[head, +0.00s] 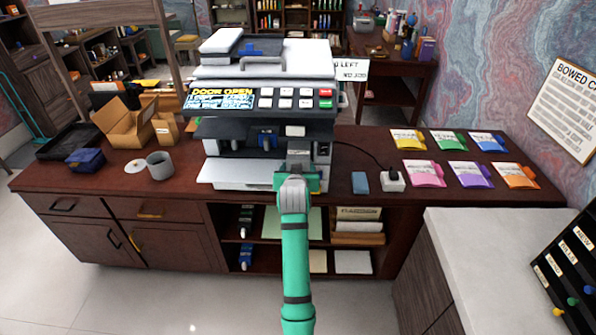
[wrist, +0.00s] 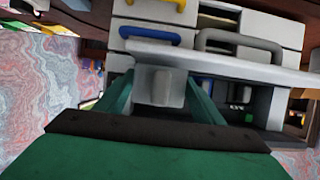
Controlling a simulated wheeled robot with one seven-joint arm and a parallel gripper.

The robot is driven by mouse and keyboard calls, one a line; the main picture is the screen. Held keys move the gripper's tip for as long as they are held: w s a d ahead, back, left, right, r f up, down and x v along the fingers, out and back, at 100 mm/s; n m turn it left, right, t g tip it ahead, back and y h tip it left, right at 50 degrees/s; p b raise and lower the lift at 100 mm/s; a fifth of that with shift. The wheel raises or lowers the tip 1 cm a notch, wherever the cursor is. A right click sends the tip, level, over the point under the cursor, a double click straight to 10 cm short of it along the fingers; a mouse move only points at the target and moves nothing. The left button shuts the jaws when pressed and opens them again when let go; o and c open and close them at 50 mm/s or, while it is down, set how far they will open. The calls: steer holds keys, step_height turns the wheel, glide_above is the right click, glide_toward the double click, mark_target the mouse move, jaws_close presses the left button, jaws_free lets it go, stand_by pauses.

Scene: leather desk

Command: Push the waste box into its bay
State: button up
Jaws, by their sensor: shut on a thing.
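The copier (head: 270,72) stands on the desk with its front door (head: 235,174) folded down; its display reads "DOOR OPEN". My gripper (head: 299,172) is at the right side of the open front, low down. In the wrist view my gripper (wrist: 160,92) has its two green fingers on either side of a light grey block, which looks like the waste box (wrist: 160,84), and is shut on it. In the head view my gripper and arm mostly hide this box. I cannot tell how far it sits inside its bay.
A grey mug (head: 159,165), an open cardboard box (head: 128,122) and a dark blue box (head: 86,160) are left of the copier. A blue block (head: 360,183), a white socket box (head: 393,181) and several coloured packets (head: 470,174) lie right. A pale counter (head: 490,235) stands at front right.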

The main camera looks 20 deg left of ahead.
steer(key=shift+w+a, duration=0.2)
steer(key=shift+w, duration=0.55)
steer(key=shift+w+a, duration=0.15)
steer(key=shift+w, duration=0.55)
steer(key=shift+w+a, duration=0.5)
steer(key=shift+w, duration=0.7)
steer(key=shift+w+a, duration=0.2)
steer(key=shift+w, duration=0.65)
steer(key=shift+w+a, duration=0.2)
steer(key=shift+w, duration=0.7)
steer(key=o, duration=1.3)
steer(key=shift+o, duration=0.2)
steer(key=shift+w, duration=0.1)
